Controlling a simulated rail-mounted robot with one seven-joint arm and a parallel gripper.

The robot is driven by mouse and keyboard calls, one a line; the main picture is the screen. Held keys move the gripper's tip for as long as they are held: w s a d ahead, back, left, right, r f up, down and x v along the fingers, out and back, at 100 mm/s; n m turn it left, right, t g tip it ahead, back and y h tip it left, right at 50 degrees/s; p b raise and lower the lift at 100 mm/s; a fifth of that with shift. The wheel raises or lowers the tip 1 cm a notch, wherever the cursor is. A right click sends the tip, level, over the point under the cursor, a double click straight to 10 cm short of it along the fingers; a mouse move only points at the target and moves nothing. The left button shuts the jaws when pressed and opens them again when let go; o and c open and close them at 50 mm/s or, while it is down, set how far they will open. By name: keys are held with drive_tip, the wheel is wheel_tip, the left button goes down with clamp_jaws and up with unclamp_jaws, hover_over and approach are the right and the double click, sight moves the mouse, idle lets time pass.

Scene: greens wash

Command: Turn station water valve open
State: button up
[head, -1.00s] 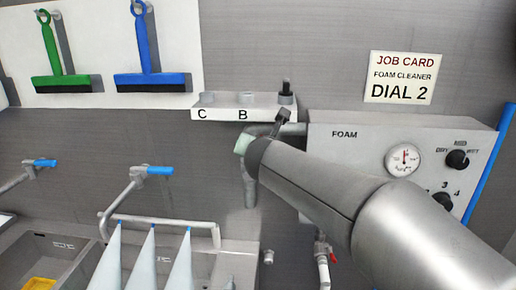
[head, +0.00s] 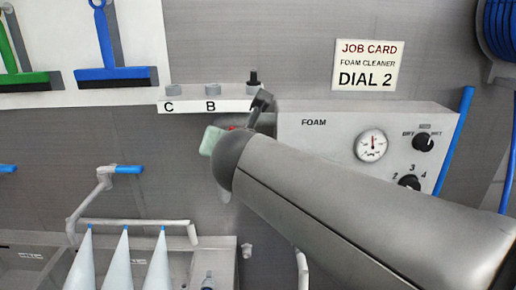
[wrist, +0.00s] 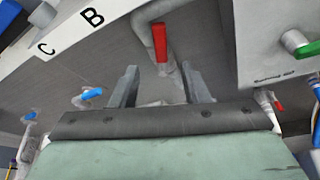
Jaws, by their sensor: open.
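A red lever (wrist: 161,42) hangs from a grey pipe (wrist: 150,18) in the wrist view. It looks like a water valve handle. My gripper (wrist: 160,85) is open, its two grey fingers spread apart. The lever shows between and beyond the fingertips, and I see no contact. In the head view my gripper (head: 210,140) is a pale green block at the arm's end, below the C and B shelf; its fingers are hidden. A small red part (head: 231,128) shows beside it, mostly covered by my arm.
The foam box (head: 300,150) with gauge and knobs stands right of my gripper. The labelled shelf (head: 190,106) is just above. A second red handle (wrist: 279,106) and a green handle (wrist: 307,48) show at right in the wrist view. Blue-handled tap (head: 128,170) is at left.

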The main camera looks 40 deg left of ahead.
drive_tip(key=v, duration=0.5)
drive_tip(key=shift+d, duration=0.15)
